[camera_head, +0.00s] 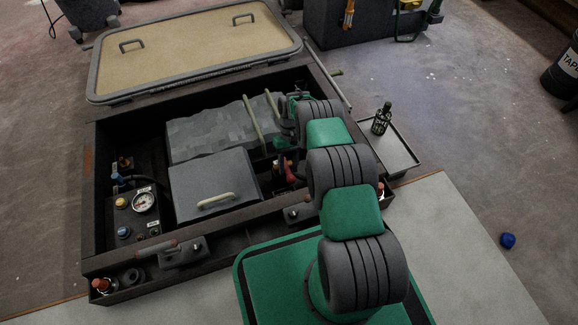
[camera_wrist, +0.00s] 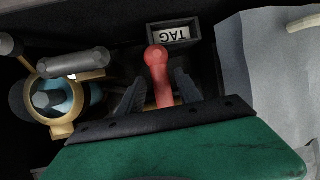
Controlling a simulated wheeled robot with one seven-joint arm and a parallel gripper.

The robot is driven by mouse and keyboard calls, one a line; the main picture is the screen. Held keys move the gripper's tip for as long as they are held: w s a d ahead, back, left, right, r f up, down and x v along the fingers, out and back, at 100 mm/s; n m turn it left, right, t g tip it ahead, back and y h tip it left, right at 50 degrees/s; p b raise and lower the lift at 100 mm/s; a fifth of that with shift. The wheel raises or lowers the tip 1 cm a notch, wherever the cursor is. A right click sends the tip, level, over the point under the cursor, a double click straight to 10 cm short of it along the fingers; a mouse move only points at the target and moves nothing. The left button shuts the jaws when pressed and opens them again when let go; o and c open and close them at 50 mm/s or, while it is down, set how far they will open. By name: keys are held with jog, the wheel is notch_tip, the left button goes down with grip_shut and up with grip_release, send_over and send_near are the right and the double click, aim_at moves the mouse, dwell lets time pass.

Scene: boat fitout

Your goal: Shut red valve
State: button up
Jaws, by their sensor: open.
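The red valve handle (camera_wrist: 158,75) shows in the wrist view as a red lever with a round knob at its end. It points up the picture, below a small framed plate marked TAG. My gripper (camera_wrist: 158,90) is open, with one dark finger on each side of the red lever. I cannot tell whether either finger touches it. The lever's lower end and the valve body are mostly hidden behind my gripper. In the head view a bit of red handle (camera_head: 289,172) shows beside my arm, inside the open compartment.
A brass fitting with a grey handle (camera_wrist: 75,63) stands close at left in the wrist view. In the head view the compartment also holds a gauge panel (camera_head: 132,213) and a grey lidded box (camera_head: 207,180). A bottle (camera_head: 381,119) stands on a side tray.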

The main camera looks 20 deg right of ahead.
jog(key=shift+r, duration=0.1)
jog(key=p+v, duration=0.2)
jog(key=v, duration=0.5)
jog(key=shift+w+r, duration=0.2)
jog(key=shift+r, duration=0.05)
